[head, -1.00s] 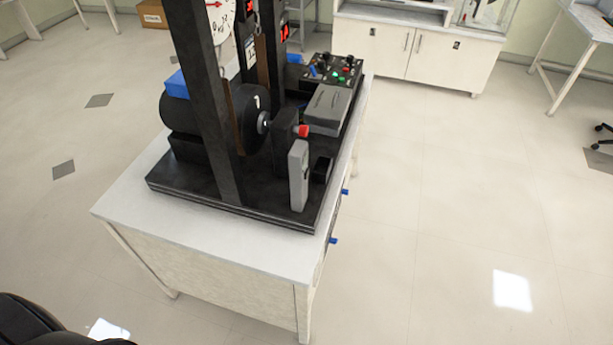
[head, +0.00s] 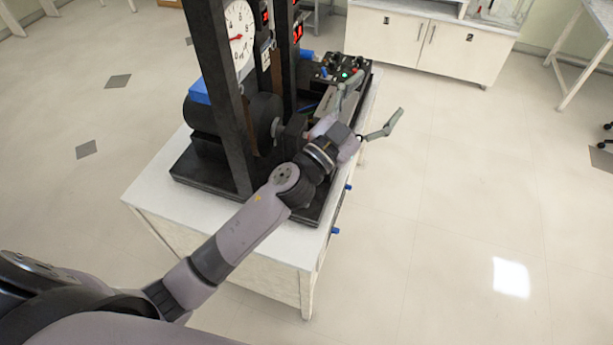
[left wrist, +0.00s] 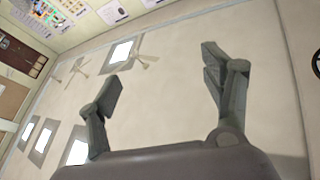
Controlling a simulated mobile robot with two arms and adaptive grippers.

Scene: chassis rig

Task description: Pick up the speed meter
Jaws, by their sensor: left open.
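My left gripper (head: 380,96) reaches over the right side of the rig with its fingers spread wide and nothing between them. No object in the current views is clearly the speed meter. A small upright grey device stood at the rig's front right corner earlier; my left forearm and wrist now cover that spot. A white round dial with a red needle (head: 240,36) is on the rig's tall frame. My right gripper is not in view.
The black rig (head: 213,178) stands on a white table (head: 158,192). Its dark posts (head: 222,95) rise left of my gripper. A control panel with knobs (head: 335,66) is behind. White cabinets (head: 455,45) stand at the back.

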